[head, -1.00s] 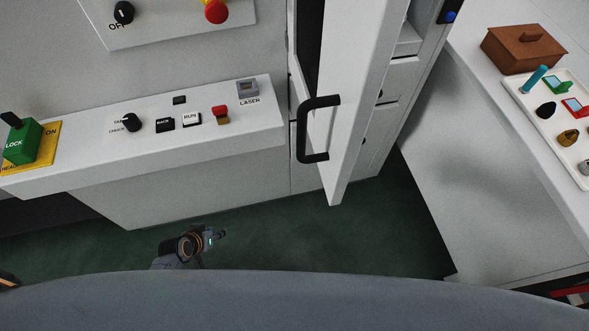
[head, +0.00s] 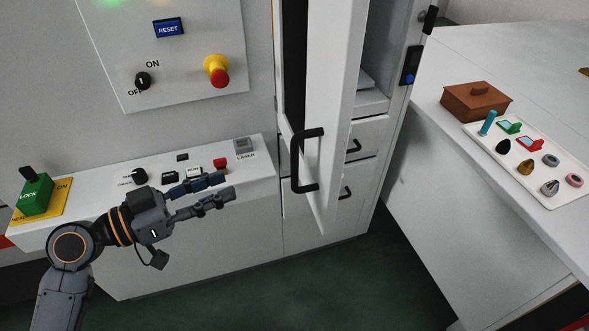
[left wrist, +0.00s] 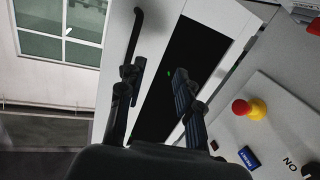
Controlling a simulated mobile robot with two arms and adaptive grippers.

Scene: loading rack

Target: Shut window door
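The white door (head: 332,110) stands open, jutting toward me from the tall cabinet, with a black bar handle (head: 298,163) on its face. The door (left wrist: 116,50) and its handle (left wrist: 137,35) also show in the left wrist view, with a dark area beside them; I cannot tell if that is glass or the opening. My left gripper (head: 230,184) is open and empty in front of the control ledge, left of the handle and apart from it. In the left wrist view its spread fingers (left wrist: 158,72) point toward the door. My right gripper is not in view.
The control ledge (head: 100,215) carries a green lock block (head: 35,196) and several switches. A panel above has a red emergency knob (head: 218,74). At right, a white table (head: 415,135) holds a brown box (head: 476,102) and a tray (head: 540,205) of small parts. Floor before the door is clear.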

